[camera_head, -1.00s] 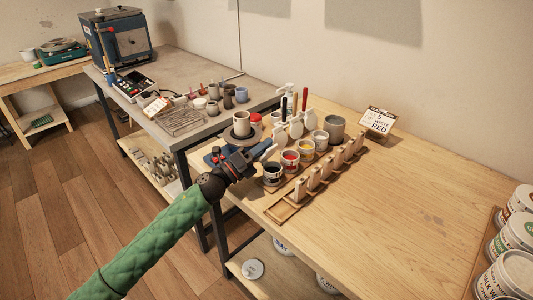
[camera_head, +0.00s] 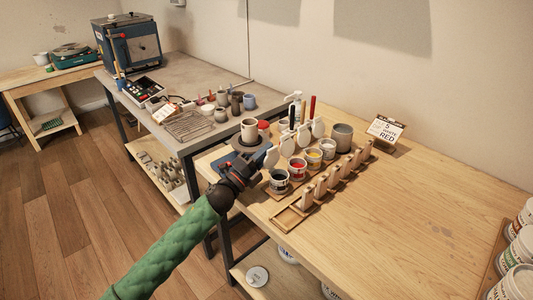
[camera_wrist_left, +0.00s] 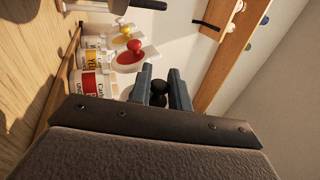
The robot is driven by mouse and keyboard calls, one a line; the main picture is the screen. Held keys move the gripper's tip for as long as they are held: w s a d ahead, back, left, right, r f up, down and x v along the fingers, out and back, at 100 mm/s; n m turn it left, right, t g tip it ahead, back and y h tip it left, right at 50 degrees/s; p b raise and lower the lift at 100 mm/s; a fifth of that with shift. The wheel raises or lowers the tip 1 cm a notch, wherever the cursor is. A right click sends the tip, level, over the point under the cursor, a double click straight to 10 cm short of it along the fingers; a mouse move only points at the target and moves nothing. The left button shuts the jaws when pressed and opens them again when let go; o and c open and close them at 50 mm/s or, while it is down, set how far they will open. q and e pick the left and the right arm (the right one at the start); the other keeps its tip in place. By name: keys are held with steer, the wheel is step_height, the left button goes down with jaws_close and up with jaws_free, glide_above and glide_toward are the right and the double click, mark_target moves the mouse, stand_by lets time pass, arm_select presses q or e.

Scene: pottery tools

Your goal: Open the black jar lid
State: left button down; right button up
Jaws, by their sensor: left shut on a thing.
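The black jar (camera_head: 278,181) is the nearest in a row of white paint jars at the table's left edge, and its round top looks dark and open. A pale round lid (camera_head: 271,157) stands upright behind it, beside my left gripper (camera_head: 260,168). In the left wrist view my left gripper (camera_wrist_left: 161,88) is shut on a black knob (camera_wrist_left: 160,93). The lid behind this knob is mostly hidden there. My right gripper is not in view.
The red jar (camera_head: 297,167) and yellow jar (camera_head: 314,158) stand open beside the black one. A wooden rack (camera_head: 291,217) with pale upright pieces runs in front. A cup (camera_head: 249,130) stands behind my gripper.

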arm_select(q)
steer(key=c, duration=1.4)
jaws_free()
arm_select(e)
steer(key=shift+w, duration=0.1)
